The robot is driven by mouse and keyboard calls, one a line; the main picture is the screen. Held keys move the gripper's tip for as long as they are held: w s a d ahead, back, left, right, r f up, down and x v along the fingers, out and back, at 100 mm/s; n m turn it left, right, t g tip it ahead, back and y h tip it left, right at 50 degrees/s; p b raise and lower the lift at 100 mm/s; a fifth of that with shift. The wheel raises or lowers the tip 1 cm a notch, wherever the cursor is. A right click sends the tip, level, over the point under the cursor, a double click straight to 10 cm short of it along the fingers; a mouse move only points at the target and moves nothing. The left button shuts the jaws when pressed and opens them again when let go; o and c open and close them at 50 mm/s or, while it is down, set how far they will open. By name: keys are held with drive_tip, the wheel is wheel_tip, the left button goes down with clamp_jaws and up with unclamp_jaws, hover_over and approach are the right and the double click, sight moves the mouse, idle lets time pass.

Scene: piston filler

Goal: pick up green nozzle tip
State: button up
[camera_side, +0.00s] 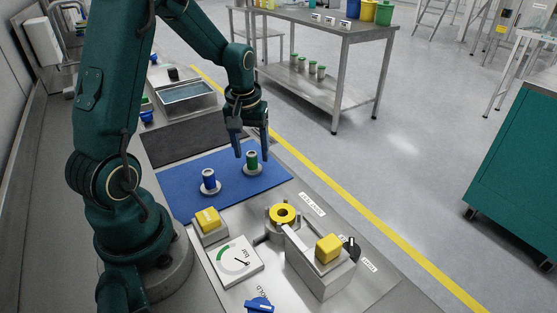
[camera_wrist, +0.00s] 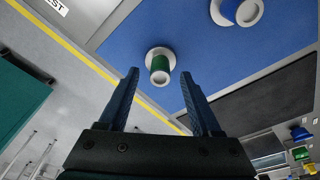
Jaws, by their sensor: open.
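The green nozzle tip (camera_side: 252,158) stands upright in a pale round base on the blue mat (camera_side: 186,195). In the wrist view the green nozzle tip (camera_wrist: 160,68) shows beyond my fingertips, about midway between them. My gripper (camera_side: 252,155) is open with its fingers pointing down, close by the green tip. In the wrist view my gripper (camera_wrist: 161,80) has its two fingers spread wide with nothing held. A blue nozzle tip (camera_side: 209,178) stands upright in a similar base to the left of the green one.
In front of the mat are a yellow button (camera_side: 207,217), a dial gauge (camera_side: 237,260), a yellow ring fitting (camera_side: 282,214) and a yellow block (camera_side: 328,247) on a metal housing. A metal tray (camera_side: 187,96) lies behind. Bare dark surface separates mat and tray.

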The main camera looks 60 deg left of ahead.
drive_tip(key=shift+w+f, duration=0.1)
drive_tip(key=shift+f, duration=0.65)
clamp_jaws()
drive_tip(key=shift+r, duration=0.1)
